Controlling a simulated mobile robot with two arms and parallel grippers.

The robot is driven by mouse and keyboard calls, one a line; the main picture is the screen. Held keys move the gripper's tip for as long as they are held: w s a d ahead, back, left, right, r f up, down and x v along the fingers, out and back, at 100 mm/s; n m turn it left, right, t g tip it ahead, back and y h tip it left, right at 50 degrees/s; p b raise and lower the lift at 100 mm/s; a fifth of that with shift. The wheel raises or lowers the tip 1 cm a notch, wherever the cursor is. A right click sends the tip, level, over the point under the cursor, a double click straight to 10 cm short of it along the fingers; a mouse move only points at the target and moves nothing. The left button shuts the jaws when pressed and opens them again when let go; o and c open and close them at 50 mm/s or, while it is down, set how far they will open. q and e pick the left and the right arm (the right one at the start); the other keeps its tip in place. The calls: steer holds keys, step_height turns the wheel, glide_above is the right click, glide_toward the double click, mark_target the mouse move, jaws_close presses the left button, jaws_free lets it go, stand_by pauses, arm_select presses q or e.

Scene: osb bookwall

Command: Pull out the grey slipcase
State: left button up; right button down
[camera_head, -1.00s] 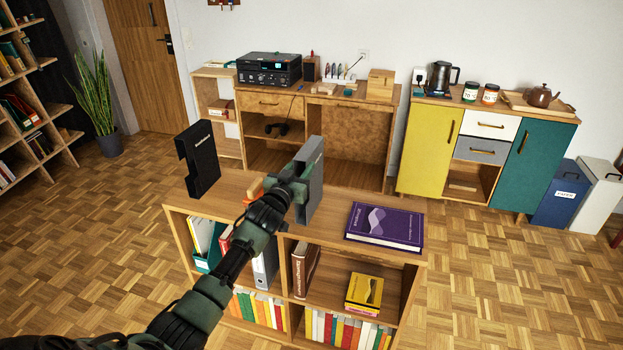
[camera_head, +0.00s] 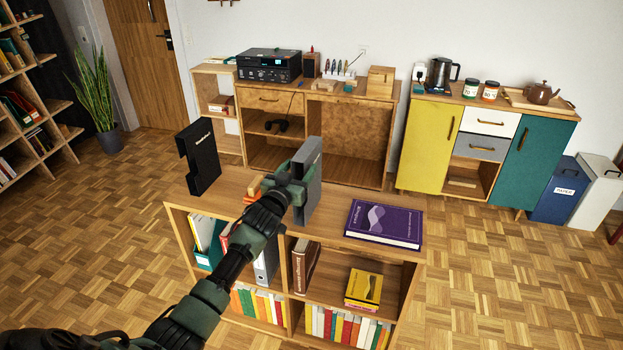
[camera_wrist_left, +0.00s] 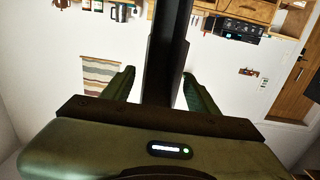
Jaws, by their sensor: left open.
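The grey slipcase (camera_head: 311,185) stands upright on top of the low bookcase, near its middle. My left gripper (camera_head: 288,181) is at its near edge in the head view, and the arm partly hides its lower part. In the left wrist view the slipcase (camera_wrist_left: 166,60) is a dark slab between my two open fingers (camera_wrist_left: 160,88). A gap shows on each side of it. My right gripper is in neither view.
A black slipcase (camera_head: 198,158) stands left on the bookcase top (camera_head: 238,180). A purple book (camera_head: 384,224) lies to the right. A desk unit (camera_head: 345,140) stands behind.

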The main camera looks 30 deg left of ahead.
arm_select(q)
steer(key=shift+w, duration=0.15)
steer(key=shift+w+a+b, duration=0.2)
steer(key=shift+w+b, duration=0.35)
steer(key=shift+w, duration=0.3)
steer(key=shift+r, duration=0.1)
jaws_close()
